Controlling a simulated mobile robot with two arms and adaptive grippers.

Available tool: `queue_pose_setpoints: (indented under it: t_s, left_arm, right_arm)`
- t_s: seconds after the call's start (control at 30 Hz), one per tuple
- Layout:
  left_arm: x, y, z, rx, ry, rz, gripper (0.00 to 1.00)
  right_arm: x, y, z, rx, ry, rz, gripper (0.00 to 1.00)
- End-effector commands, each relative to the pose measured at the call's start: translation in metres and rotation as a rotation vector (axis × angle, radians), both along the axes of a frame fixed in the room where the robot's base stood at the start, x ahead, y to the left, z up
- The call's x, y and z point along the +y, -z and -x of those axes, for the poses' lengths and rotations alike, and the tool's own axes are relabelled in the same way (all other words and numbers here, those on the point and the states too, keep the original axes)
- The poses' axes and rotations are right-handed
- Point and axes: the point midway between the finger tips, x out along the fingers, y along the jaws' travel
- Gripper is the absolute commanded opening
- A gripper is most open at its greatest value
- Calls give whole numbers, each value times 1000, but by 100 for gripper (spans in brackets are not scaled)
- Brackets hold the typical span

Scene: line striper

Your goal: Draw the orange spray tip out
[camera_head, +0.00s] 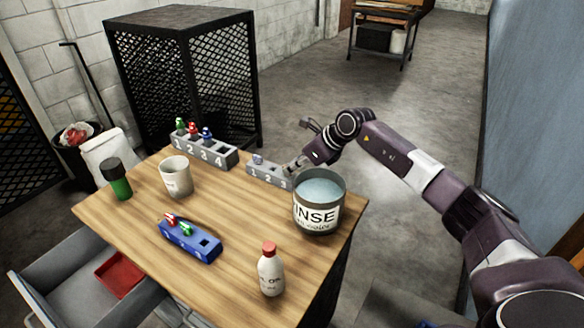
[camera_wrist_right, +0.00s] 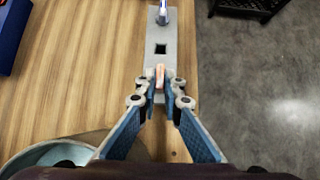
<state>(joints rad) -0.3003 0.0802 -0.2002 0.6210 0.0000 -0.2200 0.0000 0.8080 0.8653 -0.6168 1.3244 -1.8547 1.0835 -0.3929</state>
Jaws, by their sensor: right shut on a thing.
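The orange spray tip (camera_wrist_right: 160,72) shows in the right wrist view between the fingertips of my right gripper (camera_wrist_right: 160,86), which is shut on it. It is at the near end of the small grey block, past the empty square hole. I cannot tell how deep it sits in its slot. In the head view the grey block (camera_head: 262,174), marked 1 2 3, lies near the table's back right edge, and my right gripper (camera_head: 297,164) is at its right end, hiding the orange tip. A pale purple tip (camera_head: 257,159) stands in slot 1. My left gripper is out of view.
A rinse pot (camera_head: 318,215) stands close in front of my right gripper. A four-slot grey rack (camera_head: 204,151) with coloured tips, a cup (camera_head: 175,180), a green bottle (camera_head: 119,185), a blue holder (camera_head: 190,243) and a red-capped bottle (camera_head: 270,275) stand on the table (camera_head: 225,205).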

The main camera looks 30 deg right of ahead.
Motion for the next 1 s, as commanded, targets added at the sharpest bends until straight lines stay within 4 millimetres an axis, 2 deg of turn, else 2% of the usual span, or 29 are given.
queue_pose_setpoints:
  t_s: [0.57, 1.0]
  left_arm:
    - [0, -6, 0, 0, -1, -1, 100]
    - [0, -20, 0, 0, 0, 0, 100]
  right_arm:
    - [0, -11, 0, -1, 0, -1, 0]
    - [0, -32, 0, -1, 0, -1, 0]
